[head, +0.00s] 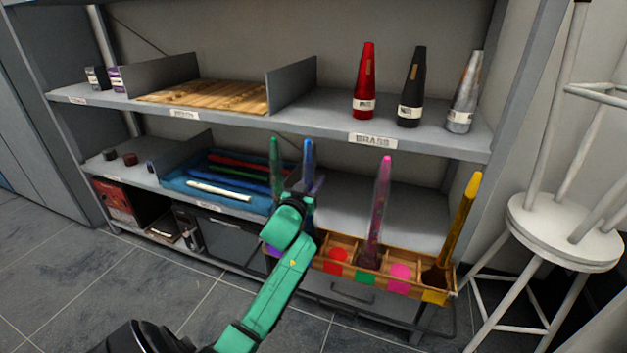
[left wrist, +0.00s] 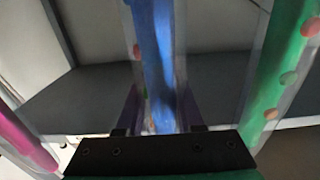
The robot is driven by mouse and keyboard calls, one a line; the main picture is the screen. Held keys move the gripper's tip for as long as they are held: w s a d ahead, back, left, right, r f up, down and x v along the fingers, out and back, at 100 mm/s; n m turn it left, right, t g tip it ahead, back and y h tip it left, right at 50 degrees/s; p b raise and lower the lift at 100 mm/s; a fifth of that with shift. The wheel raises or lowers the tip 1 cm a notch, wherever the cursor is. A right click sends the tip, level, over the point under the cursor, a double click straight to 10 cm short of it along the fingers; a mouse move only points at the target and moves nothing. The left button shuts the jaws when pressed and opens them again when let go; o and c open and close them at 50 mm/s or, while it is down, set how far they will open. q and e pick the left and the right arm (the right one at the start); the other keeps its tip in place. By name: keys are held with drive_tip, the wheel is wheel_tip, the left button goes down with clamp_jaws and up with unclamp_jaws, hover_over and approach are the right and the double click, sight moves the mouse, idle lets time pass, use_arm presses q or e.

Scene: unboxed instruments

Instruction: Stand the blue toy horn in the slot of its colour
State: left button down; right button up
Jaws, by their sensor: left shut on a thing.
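The blue toy horn (head: 308,160) is upright in my left gripper (head: 309,192), above the left part of the slotted wooden rack (head: 447,283). In the left wrist view the blue horn (left wrist: 158,60) stands between the two purple fingers, which are shut on it. My arm hides the horn's lower end and the rack's left slots, so I cannot tell whether it touches the rack, and no blue slot shows. A green horn (head: 275,165) stands just left of the blue one. A pink horn (head: 379,205) stands in the slot with the green front mark (head: 365,278). My right gripper is out of view.
A yellow horn (head: 463,220) leans in the rack's right end slot. The slots with red (head: 337,261) and pink (head: 400,272) discs look empty. The shelf unit (head: 430,140) is close behind, with mutes above. A white stool (head: 570,232) stands right.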

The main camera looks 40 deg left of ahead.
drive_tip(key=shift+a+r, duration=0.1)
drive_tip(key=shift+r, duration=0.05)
use_arm(q)
drive_tip(key=shift+f, duration=0.55)
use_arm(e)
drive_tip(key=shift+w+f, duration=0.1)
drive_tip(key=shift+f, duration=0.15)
use_arm(q)
drive_tip(key=shift+c, duration=2.3)
unclamp_jaws()
drive_tip(key=shift+s+d, duration=0.2)
drive_tip(key=shift+s, duration=0.3)
drive_tip(key=p+v, duration=0.1)
drive_tip(key=v, duration=1.2)
drive_tip(key=shift+s, duration=0.25)
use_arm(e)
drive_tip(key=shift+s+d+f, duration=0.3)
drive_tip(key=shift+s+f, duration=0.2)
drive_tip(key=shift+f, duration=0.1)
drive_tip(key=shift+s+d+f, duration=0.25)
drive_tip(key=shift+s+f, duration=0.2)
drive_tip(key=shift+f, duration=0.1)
